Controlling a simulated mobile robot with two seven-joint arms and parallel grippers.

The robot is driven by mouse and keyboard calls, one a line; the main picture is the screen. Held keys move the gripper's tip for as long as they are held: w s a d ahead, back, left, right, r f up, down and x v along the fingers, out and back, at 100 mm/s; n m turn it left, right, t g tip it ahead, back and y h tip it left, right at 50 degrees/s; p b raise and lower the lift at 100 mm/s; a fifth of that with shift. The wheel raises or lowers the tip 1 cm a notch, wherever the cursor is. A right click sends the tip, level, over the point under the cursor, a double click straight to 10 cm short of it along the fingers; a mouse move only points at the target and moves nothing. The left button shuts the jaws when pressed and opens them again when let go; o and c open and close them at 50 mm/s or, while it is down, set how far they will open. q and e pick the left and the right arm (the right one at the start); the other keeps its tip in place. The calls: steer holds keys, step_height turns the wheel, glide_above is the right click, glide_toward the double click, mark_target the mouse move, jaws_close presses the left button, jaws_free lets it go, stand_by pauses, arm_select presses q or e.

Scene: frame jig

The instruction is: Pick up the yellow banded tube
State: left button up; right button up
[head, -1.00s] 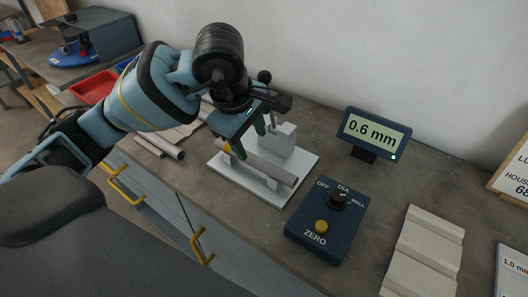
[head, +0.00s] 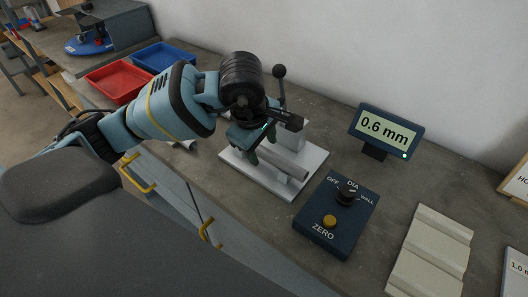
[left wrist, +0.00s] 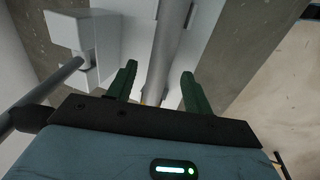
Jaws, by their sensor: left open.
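A grey tube (head: 288,166) lies on the white jig (head: 302,181), partly hidden by my left gripper (head: 257,152). In the left wrist view the tube (left wrist: 167,45) runs between the two green fingers of my left gripper (left wrist: 159,75). The fingers are open, one on each side of it; I cannot tell whether either touches it. A small patch of yellow (left wrist: 142,100) shows low between the fingers, most of it hidden by the gripper body. My right gripper is not in view.
A gauge display (head: 385,132) reading 0.6 mm and a dark control box (head: 334,216) stand right of the jig. A pale grooved tray (head: 432,255) lies further right. Red (head: 117,82) and blue (head: 163,57) bins stand at the back left. A ball-topped lever (head: 280,72) rises behind the gripper.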

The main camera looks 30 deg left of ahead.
arm_select(q)
steer(key=shift+x, duration=0.9)
jaws_close()
steer(key=shift+r, duration=0.1)
